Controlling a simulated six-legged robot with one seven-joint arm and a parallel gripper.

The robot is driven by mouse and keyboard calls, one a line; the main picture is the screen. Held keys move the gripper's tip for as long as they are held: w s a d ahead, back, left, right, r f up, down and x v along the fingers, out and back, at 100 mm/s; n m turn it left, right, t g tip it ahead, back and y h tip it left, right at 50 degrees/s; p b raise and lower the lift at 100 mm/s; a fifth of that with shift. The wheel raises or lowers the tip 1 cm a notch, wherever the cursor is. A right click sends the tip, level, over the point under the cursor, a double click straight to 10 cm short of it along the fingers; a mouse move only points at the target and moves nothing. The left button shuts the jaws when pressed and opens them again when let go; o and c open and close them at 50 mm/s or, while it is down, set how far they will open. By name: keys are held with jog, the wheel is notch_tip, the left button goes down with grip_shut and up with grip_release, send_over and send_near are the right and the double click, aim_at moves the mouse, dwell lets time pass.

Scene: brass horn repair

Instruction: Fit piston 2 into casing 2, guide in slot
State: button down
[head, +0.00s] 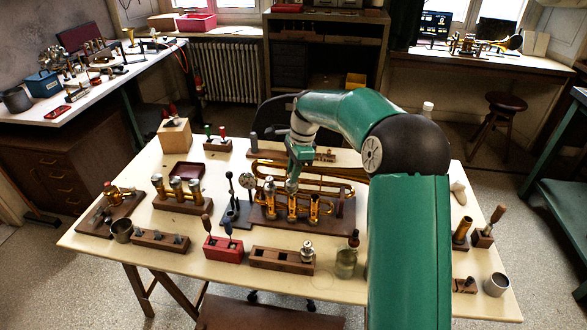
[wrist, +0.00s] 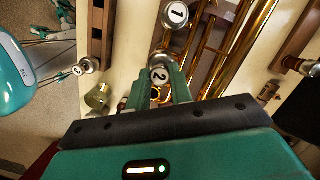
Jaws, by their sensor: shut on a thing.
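My gripper (head: 293,180) is above the middle of the brass horn (head: 330,178) on the bench. In the wrist view my gripper (wrist: 160,84) is shut on piston 2 (wrist: 159,74), whose pale cap reads "2". The three casings stand in a row, and casing 2 (head: 291,207) is the middle one, below my gripper. The cap marked "1" (wrist: 176,13) shows beside it. The piston's lower body, its guide and the slot are hidden, so I cannot tell how far it sits in the casing.
A wooden block (head: 265,258) in front holds one silver-topped piston (head: 307,250). A glass bottle (head: 346,262) and a red tool holder (head: 223,248) stand near the front edge. A dial gauge (head: 247,181) is close on the left.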

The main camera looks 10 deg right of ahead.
jog(key=shift+f, duration=1.25)
jog(key=c, duration=1.2)
grip_release()
jog(key=shift+o, duration=0.2)
jog(key=shift+r, duration=0.1)
notch_tip(320, 180, up, 14)
jog(key=d, duration=0.2)
jog(key=shift+d+f, duration=0.25)
jog(key=shift+d, duration=0.1)
jog(key=shift+w, duration=0.1)
